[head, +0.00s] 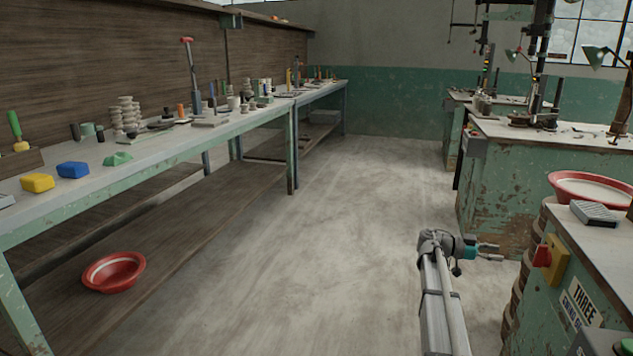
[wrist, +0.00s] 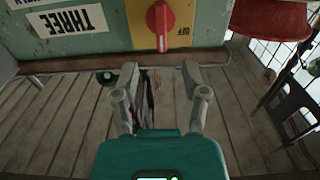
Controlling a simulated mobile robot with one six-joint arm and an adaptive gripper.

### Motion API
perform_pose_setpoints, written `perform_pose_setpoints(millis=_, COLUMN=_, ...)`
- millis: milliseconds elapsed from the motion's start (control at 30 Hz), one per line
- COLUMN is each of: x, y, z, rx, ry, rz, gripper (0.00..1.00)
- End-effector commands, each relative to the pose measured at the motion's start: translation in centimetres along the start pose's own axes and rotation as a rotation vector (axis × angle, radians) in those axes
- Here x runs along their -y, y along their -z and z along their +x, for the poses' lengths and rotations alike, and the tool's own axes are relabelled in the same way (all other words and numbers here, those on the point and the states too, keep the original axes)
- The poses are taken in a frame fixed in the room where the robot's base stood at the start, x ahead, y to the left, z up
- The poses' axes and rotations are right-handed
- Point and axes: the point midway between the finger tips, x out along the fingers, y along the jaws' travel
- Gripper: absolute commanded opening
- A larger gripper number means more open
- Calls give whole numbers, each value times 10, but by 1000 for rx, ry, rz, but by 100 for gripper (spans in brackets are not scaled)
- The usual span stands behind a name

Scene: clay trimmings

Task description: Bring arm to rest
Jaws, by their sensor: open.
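My gripper (head: 488,251) is at the end of my arm, which reaches out low at the lower right of the head view. The gripper points right, toward the green machine cabinet (head: 560,310) with the "THREE" label. In the wrist view, the two fingers of my gripper (wrist: 158,98) are spread apart with nothing between them. Beyond the fingertips in that view is the cabinet front with a red rotary switch on a yellow plate (wrist: 180,25). The wrist view appears upside down, since the label reads inverted.
A long workbench (head: 180,145) with tools and coloured blocks runs along the left. A red bowl (head: 113,272) sits on its lower shelf. Green machine stands (head: 500,180) stand behind. The concrete floor (head: 330,240) between is clear.

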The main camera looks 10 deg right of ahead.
Motion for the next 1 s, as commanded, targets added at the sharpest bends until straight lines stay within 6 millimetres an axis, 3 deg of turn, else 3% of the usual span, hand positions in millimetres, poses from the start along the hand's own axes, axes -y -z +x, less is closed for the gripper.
perform_pose_setpoints(millis=167, x=-13, y=-11, z=-14, rx=69, ry=23, rz=-75, gripper=57)
perform_pose_setpoints(millis=367, x=-43, y=-41, z=-49, rx=243, ry=102, rz=-275, gripper=57)
perform_pose_setpoints(millis=700, x=-116, y=-102, z=-140, rx=588, ry=399, rz=-737, gripper=57)
perform_pose_setpoints(millis=1000, x=-195, y=-140, z=-229, rx=816, ry=790, rz=-1122, gripper=57)
